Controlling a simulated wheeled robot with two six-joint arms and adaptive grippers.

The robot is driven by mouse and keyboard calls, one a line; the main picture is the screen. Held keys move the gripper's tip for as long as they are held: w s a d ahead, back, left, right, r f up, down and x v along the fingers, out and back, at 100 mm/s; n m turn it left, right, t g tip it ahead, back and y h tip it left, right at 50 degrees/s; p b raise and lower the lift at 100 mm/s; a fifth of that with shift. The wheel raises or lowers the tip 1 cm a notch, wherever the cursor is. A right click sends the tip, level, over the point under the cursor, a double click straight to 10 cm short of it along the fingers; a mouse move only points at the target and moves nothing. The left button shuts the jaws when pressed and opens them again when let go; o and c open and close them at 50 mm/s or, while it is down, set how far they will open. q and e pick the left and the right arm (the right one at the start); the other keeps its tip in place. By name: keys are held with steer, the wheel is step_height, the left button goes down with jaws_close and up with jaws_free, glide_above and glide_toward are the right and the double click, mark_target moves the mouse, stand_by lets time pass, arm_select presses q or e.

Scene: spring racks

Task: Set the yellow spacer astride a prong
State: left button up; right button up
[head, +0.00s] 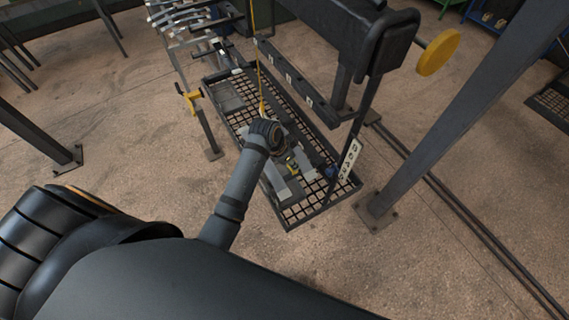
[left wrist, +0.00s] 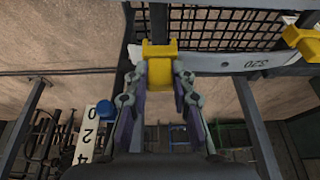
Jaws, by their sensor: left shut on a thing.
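My left gripper (left wrist: 158,92) is shut on the yellow spacer (left wrist: 158,66), with one finger on each side of it. In the left wrist view the spacer overlaps a pale grey bar marked 320 (left wrist: 225,62), near the bar's left end. I cannot tell whether it sits astride the bar or only in front of it. The gripper's fingers are small and unclear there. My right gripper is not in view.
A white plate with dark marks (head: 349,159) and a blue knob (head: 330,171) stand close right of the gripper. A dark beam with a yellow disc (head: 438,52) overhangs the rack's right side. A yellow clamp (head: 190,97) is at its left. Open floor lies left.

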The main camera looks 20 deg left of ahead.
arm_select(q)
steer(key=shift+w+d, duration=0.3)
steer(key=shift+w, duration=0.05)
steer(key=shift+w+d+f, duration=0.15)
steer(key=shift+f, duration=0.1)
steer(key=shift+f+b, duration=0.6)
steer(key=shift+f, duration=0.55)
steer(key=shift+p, duration=0.95)
steer(key=shift+f, duration=0.75)
stand_by(0.5)
steer(key=o, duration=1)
steer(key=shift+c, duration=0.2)
